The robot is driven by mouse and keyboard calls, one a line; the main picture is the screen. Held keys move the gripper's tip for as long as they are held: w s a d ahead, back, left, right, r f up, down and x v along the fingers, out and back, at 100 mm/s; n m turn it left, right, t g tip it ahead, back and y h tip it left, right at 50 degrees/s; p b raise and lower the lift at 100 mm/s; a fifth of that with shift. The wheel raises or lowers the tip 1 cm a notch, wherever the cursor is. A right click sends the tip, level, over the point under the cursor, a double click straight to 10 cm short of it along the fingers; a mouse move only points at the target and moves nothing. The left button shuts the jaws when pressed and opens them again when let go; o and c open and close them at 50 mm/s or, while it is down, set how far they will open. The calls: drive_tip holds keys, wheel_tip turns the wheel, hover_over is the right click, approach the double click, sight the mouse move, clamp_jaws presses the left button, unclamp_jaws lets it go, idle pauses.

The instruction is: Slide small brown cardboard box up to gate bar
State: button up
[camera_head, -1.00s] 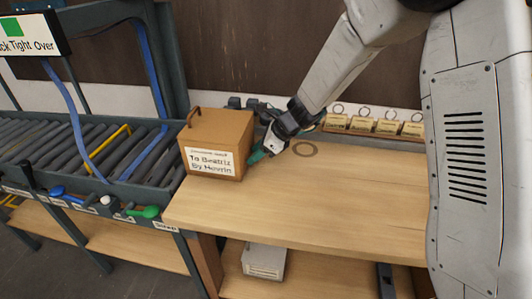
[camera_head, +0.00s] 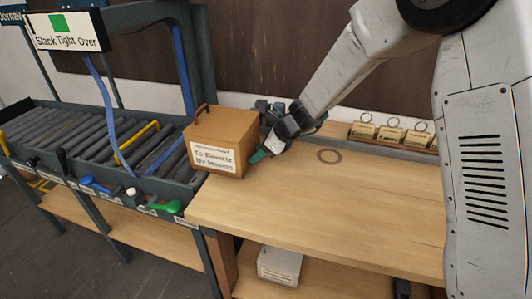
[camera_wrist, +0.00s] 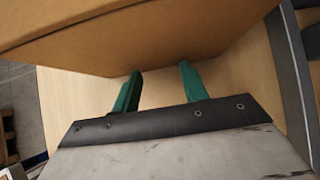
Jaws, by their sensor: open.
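The small brown cardboard box (camera_head: 222,135) has a white label on its front and a handle on top. It stands upright at the left end of the wooden bench, its left side over the edge next to the roller conveyor. A yellow bar (camera_head: 137,143), which looks like the gate bar, lies across the rollers to its left, with a gap between. My gripper (camera_head: 258,156) is low at the box's right side, its green fingers apart and empty. In the wrist view the box (camera_wrist: 150,35) is just ahead of the fingertips (camera_wrist: 160,71); whether they touch is unclear.
The roller conveyor (camera_head: 85,133) runs left from the bench (camera_head: 330,210). Levers with blue and green (camera_head: 168,207) handles line its front. A "Slack Tight Over" sign (camera_head: 66,32) stands above it. A tagged rack (camera_head: 392,138) is at the back right. The bench's middle is clear.

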drive_tip(key=shift+w+a, duration=0.3)
drive_tip(key=shift+a, duration=0.75)
drive_tip(key=shift+w+a, duration=0.35)
drive_tip(key=shift+a, duration=0.65)
drive_tip(key=shift+w+a, duration=0.3)
drive_tip(key=shift+a, duration=0.75)
